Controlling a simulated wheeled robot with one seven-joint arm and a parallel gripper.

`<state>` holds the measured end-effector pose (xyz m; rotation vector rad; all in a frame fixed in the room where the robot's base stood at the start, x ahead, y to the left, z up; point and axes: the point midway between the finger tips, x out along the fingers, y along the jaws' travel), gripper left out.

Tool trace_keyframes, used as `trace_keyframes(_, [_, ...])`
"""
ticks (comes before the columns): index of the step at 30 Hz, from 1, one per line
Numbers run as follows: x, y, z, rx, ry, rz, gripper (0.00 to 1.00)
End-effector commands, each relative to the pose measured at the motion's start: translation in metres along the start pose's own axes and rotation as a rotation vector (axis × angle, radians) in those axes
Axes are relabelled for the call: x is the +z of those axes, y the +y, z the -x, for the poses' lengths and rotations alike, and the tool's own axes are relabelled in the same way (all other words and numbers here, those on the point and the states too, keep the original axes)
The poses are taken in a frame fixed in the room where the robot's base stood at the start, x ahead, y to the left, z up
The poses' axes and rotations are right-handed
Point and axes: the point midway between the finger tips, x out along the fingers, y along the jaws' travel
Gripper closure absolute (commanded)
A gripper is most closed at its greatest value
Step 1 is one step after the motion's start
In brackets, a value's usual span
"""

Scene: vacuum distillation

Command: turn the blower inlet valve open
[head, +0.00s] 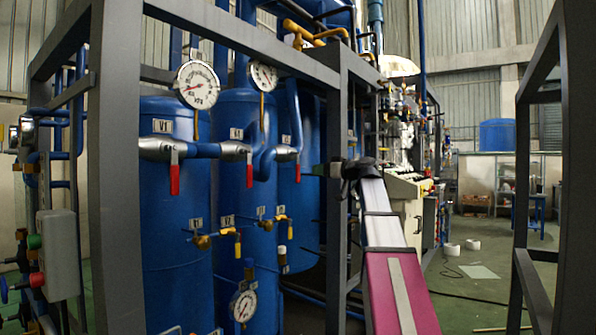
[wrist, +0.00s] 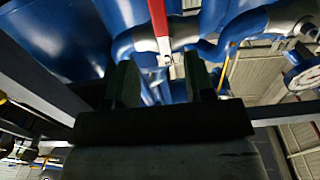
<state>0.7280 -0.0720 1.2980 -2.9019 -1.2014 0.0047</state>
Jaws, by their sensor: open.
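Three valves with red lever handles sit on the horizontal pipes in front of the blue tanks. The left red handle (head: 174,173), the middle red handle (head: 249,170) and the right red handle (head: 298,170) all hang straight down, across their pipes. Which one is the blower inlet valve cannot be read. My gripper (head: 316,171) is just right of the right handle, pointing left at it. In the wrist view, my gripper (wrist: 163,75) is open, and a red handle (wrist: 157,18) lies ahead, roughly in line with the gap between its fingers. Contact cannot be told.
A dark frame post (head: 337,220) stands beside my gripper, with my arm passing close to it. Pressure gauges (head: 198,85) and small yellow-handled valves (head: 238,243) surround the pipes. A gauge (wrist: 305,72) also shows in the wrist view. Open floor (head: 480,285) lies right.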

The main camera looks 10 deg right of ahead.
Motion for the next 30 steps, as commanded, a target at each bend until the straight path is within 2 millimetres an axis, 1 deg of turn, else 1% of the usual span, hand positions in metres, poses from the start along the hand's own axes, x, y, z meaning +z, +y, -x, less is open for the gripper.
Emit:
trace_keyframes(2, [-0.004, 0.000, -0.003, -0.001, 0.005, 0.004, 0.51])
trace_keyframes(5, [-0.003, 0.000, -0.013, -0.002, 0.005, 0.004, 0.51])
trace_keyframes(8, [-0.003, 0.001, -0.028, -0.003, 0.004, 0.003, 0.51])
trace_keyframes(15, [-0.003, 0.001, -0.071, -0.002, 0.003, 0.002, 0.51])
trace_keyframes(19, [-0.003, 0.001, -0.090, -0.002, 0.003, 0.002, 0.51])
trace_keyframes(24, [-0.003, 0.001, -0.103, 0.000, 0.003, 0.002, 0.51])
trace_keyframes(30, [-0.002, 0.000, -0.108, 0.000, 0.003, 0.002, 0.51])
